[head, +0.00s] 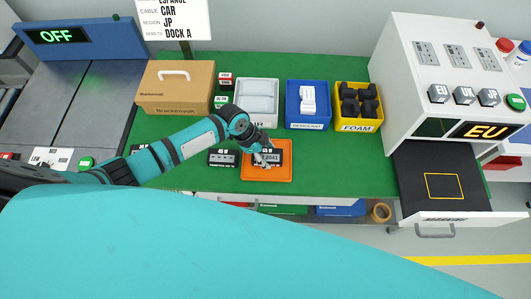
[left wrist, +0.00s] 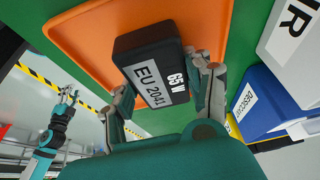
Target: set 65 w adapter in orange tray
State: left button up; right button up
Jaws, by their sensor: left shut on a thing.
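The 65 W adapter (head: 273,158) is a black block with a white label. In the left wrist view the adapter (left wrist: 150,62) reads "65 W" and "EU 2041". My left gripper (head: 263,156) is shut on it, with one finger on each side in the left wrist view (left wrist: 165,90). The orange tray (head: 267,174) lies on the green table directly below the adapter; the tray (left wrist: 90,38) also shows behind it in the wrist view. I cannot tell whether the adapter touches the tray floor. My right gripper (left wrist: 68,96) looks open and empty, away from the table.
A black 45 W adapter (head: 223,158) sits just left of the tray. Behind stand a grey-white bin (head: 257,122), a blue bin (head: 308,125), a yellow foam bin (head: 358,126) and a cardboard box (head: 175,88). The green table right of the tray (head: 340,165) is clear.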

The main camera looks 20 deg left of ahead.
pick_arm(q)
jog(key=shift+f, duration=0.1)
jog(key=o, duration=1.3)
jog(key=shift+o, duration=0.2)
jog(key=b+v, duration=0.1)
jog(key=v, duration=1.1)
jog(key=shift+d, duration=0.1)
